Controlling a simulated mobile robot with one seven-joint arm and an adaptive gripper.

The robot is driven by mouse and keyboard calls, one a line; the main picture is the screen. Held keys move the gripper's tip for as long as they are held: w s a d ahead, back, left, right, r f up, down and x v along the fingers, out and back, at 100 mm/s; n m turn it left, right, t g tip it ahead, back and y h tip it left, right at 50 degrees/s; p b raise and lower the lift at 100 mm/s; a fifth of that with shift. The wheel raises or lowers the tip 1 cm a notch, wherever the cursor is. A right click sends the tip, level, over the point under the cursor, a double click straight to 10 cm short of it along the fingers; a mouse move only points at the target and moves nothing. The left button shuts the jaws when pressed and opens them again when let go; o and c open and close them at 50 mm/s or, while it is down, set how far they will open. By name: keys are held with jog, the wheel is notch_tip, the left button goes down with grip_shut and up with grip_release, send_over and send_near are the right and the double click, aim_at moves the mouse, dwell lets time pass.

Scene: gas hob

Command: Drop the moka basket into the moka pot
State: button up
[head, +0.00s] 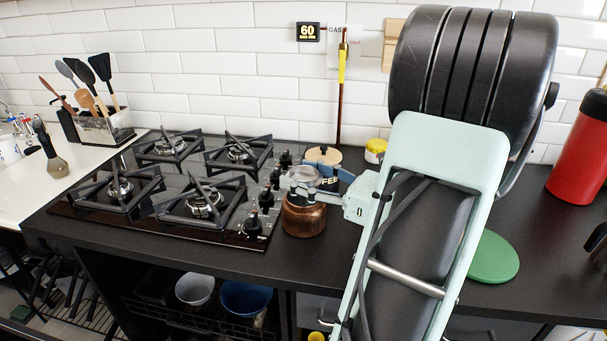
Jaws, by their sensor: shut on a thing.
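The moka pot (303,220) is a small copper-brown vessel standing upright on the dark counter, just right of the hob. The moka basket (304,175) is a small grey metallic piece above the pot's top. My gripper (306,184) reaches in from the right and is shut on the basket over the pot. Its fingers hide the pot's rim and the lower part of the basket. I cannot tell whether the basket is touching the pot or inside it.
The gas hob (190,185) lies left of the pot, its knobs close by. Behind stand a wooden-lidded jar (323,155) and a yellow tin (375,150). A green disc (492,258) and a red bottle (580,150) are at right. My arm covers the counter's middle right.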

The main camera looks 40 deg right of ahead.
jog(key=shift+f+b, duration=0.55)
jog(key=shift+f, duration=1.5)
dwell(2.5)
jog(key=o, duration=1.2)
jog(key=shift+s, duration=0.1)
jog(key=v, duration=1.2)
